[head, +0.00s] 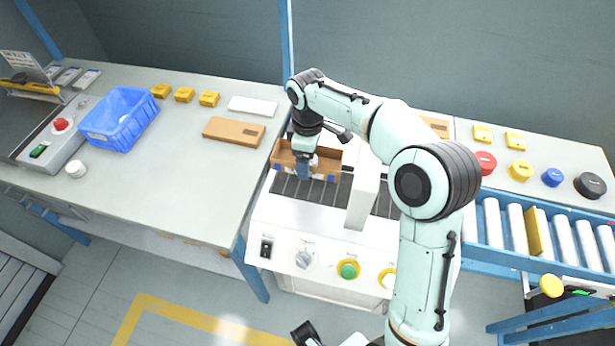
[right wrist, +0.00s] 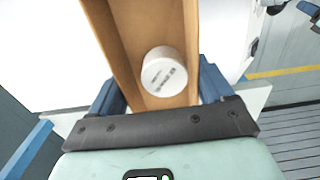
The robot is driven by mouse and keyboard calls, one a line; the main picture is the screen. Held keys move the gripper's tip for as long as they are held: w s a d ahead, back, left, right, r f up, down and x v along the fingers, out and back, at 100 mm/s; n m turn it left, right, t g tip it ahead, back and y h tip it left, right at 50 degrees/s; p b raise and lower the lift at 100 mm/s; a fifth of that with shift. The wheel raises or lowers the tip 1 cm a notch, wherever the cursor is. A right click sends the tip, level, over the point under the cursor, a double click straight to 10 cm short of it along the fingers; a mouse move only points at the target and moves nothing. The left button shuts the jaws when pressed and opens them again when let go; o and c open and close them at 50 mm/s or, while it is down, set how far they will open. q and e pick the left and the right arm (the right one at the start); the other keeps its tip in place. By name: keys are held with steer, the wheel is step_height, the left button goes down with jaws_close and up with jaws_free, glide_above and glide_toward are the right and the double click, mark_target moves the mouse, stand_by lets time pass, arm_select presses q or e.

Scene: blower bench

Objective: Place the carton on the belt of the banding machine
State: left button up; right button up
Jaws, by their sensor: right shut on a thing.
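The carton (head: 325,161) is an open brown box at the back edge of the dark roller belt (head: 322,190) of the white banding machine (head: 275,222). I cannot tell whether it touches the belt. My right gripper (head: 304,170) reaches down onto the carton and is shut on it. In the right wrist view, blue fingers stand at both sides of the carton (right wrist: 122,45), and a white cylinder (right wrist: 163,72) with small print sits inside. The machine's white upright (head: 363,203) stands to the right of the carton.
The left bench (head: 185,190) holds a blue crate (head: 118,118), a flat brown box (head: 234,131), a white slab (head: 252,106) and yellow blocks. A roller conveyor (head: 541,232) is at the right, with coloured round caps behind it. Knobs and a green button (head: 348,270) line the machine's front.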

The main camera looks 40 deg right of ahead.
mark_target(308, 182)
step_height(308, 182, down, 7)
steer(key=shift+f+b, duration=0.2)
steer(key=shift+b, duration=0.25)
steer(key=shift+f, duration=0.1)
steer(key=o, duration=1.1)
steer(key=shift+f, duration=0.1)
steer(key=shift+c, duration=0.2)
step_height(308, 182, up, 12)
steer(key=shift+r+p, duration=0.2)
steer(key=shift+p, duration=0.8)
